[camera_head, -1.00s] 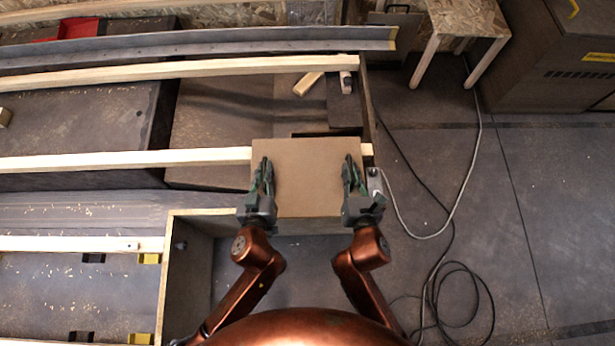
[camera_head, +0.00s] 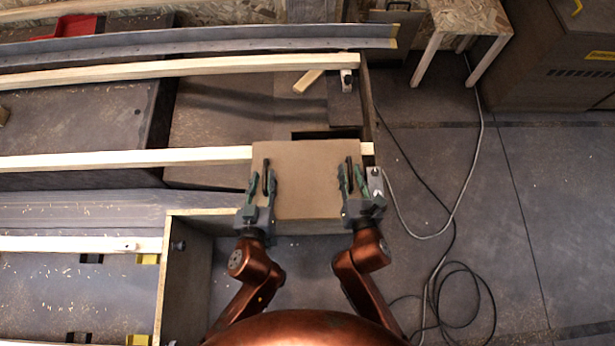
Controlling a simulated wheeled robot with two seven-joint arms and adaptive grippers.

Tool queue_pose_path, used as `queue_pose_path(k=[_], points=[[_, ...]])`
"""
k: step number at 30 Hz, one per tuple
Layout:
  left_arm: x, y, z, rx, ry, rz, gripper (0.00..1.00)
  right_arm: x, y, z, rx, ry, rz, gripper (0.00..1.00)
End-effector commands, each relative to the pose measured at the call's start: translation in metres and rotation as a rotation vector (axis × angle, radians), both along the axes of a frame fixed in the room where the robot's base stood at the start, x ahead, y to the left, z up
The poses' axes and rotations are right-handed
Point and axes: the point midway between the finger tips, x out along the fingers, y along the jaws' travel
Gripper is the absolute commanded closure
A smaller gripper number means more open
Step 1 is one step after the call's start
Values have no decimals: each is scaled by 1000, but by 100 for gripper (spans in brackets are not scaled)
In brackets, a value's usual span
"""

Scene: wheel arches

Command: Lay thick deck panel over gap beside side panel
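The thick deck panel (camera_head: 308,180) is a brown rectangular board lying roughly flat near the middle of the head view. Its far edge crosses the line of the near pale rail (camera_head: 130,159). My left gripper (camera_head: 263,182) is over its left side, and my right gripper (camera_head: 353,180) is over its right side. What supports the panel's underside is hidden. A grey side panel (camera_head: 190,275) with a pale top edge stands to the lower left, apart from the deck panel.
A second pale rail (camera_head: 180,68) and a long grey metal strip (camera_head: 200,45) run across the back. A dark opening shows just behind the deck panel. Cables (camera_head: 450,230) lie on the floor at right. A wooden stand (camera_head: 468,20) and a brown cabinet (camera_head: 550,60) are at back right.

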Motion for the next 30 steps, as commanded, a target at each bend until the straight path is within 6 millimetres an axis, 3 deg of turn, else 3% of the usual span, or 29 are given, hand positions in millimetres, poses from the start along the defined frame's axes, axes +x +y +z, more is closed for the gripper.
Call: queue_pose_path(k=[6,12,20,30], points=[[-46,1,16,-3,3,1,73,0,0,0,0,0,0,73],[-74,2,27,-1,2,1,73,0,0,0,0,0,0,73],[-84,2,32,1,0,0,73,-8,-1,3,0,0,1,73],[-84,2,32,1,0,0,73,-70,-9,26,-1,2,1,73]])
